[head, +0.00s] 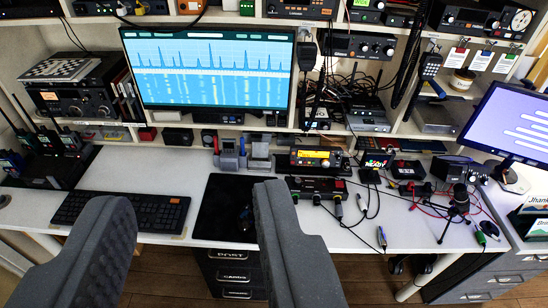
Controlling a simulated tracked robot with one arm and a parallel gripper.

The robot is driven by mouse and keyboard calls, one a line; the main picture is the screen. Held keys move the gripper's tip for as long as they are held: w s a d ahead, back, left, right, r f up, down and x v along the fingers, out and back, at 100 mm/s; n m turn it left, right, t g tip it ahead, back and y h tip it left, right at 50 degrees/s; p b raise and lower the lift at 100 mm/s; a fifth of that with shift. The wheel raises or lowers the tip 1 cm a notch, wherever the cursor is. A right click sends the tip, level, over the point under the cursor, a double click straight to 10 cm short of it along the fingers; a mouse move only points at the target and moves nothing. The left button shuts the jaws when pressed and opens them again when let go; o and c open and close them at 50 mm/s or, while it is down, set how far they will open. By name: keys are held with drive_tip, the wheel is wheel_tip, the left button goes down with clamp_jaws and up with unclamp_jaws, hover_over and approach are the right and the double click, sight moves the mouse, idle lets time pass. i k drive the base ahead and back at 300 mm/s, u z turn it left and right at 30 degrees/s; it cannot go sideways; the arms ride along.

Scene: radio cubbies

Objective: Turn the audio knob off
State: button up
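My gripper (193,200) is in the foreground, its two dark grey fingers spread wide apart with nothing between them. It is open, in front of the white desk. No knob can be singled out as the audio knob at this size. A small radio with an orange display (317,155) sits on the desk right of centre. A low dark box (316,187) with small lights and cables plugged into its front lies just in front of it. A larger radio with knobs (357,45) stands on the shelf above. My gripper is apart from all of them.
A wide monitor (208,70) stands at the back, with radios in cubbies around it. A keyboard (122,211) and black mat (222,207) lie on the desk. Cables and a small tripod (456,204) clutter the right side. Another monitor (510,122) stands far right.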

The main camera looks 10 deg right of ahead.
sight(297, 183)
drive_tip(key=i, duration=1.65)
drive_tip(key=z, duration=0.35)
